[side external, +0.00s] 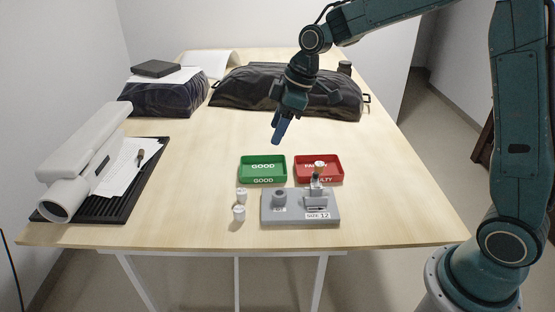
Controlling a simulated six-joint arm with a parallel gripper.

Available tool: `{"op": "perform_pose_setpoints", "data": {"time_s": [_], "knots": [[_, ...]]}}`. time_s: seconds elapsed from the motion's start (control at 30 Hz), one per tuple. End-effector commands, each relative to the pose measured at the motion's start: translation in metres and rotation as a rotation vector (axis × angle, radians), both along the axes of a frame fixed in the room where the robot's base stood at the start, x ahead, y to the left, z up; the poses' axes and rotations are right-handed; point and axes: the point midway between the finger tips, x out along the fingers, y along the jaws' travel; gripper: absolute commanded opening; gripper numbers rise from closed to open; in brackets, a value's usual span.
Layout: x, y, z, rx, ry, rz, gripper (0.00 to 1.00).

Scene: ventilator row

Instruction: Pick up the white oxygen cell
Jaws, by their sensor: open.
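Two small white cylindrical pieces stand on the table left of the grey fixture: a rear white cell (241,195) and a front white cell (239,212). They look alike at this size, and I cannot tell which one the task names. My gripper (279,138) is open and empty, with its blue fingers pointing down. It hangs above the table, higher than and behind the cells, apart from everything.
A grey fixture (270,218) with a round socket and an upright part sits right of the cells. Behind it stand a green GOOD tray (263,181) and a red FAULTY tray (332,180). A white cylinder unit (85,160) lies on a black mat at left. Black bags lie at the back.

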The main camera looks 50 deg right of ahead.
Motion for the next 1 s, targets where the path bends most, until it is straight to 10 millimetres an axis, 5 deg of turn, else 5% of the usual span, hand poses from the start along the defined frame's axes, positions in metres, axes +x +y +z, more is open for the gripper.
{"op": "perform_pose_setpoints", "data": {"time_s": [0.5,1.0], "knots": [[0.07,0.005,-0.097,0.041,0.009,0.231,0.54],[0.077,0.008,-0.115,0.048,0.008,0.26,0.54]]}}
